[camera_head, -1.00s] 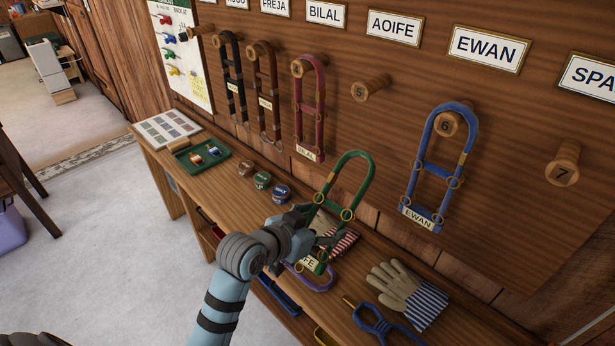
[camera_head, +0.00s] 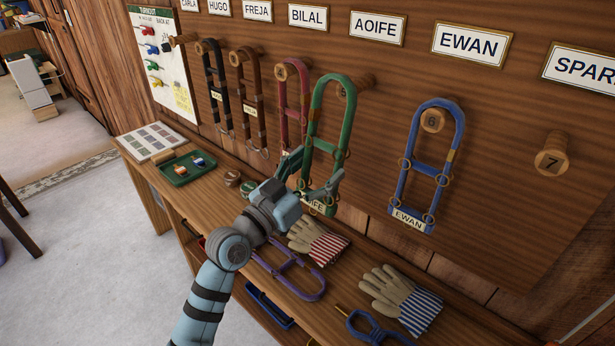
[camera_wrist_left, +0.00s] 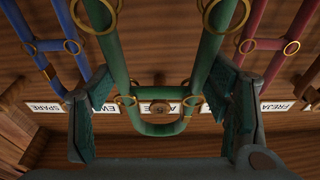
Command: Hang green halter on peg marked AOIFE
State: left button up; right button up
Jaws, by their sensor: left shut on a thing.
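The green halter (camera_head: 317,115) is upright against the pegboard, loop end up, its name tag at the bottom partly hidden by my gripper. My left gripper (camera_head: 313,180) is shut on its lower part. The halter's top loop is in front of or around peg 5 (camera_head: 366,80), below and slightly left of the AOIFE plate (camera_head: 377,27). In the left wrist view the green halter (camera_wrist_left: 160,129) spans between my fingers (camera_wrist_left: 163,105), and a round peg end (camera_wrist_left: 160,107) shows inside its loop. I cannot tell whether the peg passes through. My right gripper is out of view.
The red halter (camera_head: 282,120) hangs close on the left, the blue EWAN halter (camera_head: 404,180) on the right. Peg 7 (camera_head: 552,155) is bare. Gloves (camera_head: 395,290), a purple halter (camera_head: 300,285) and a green tray (camera_head: 187,170) are on the bench below.

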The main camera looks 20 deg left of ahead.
pick_arm(q)
jog(key=w+d+f+b, duration=0.1)
jog(key=w+d+b, duration=0.1)
jog(key=w, duration=0.4)
jog(key=shift+d+f+b, duration=0.15)
jog(key=shift+b, duration=0.6)
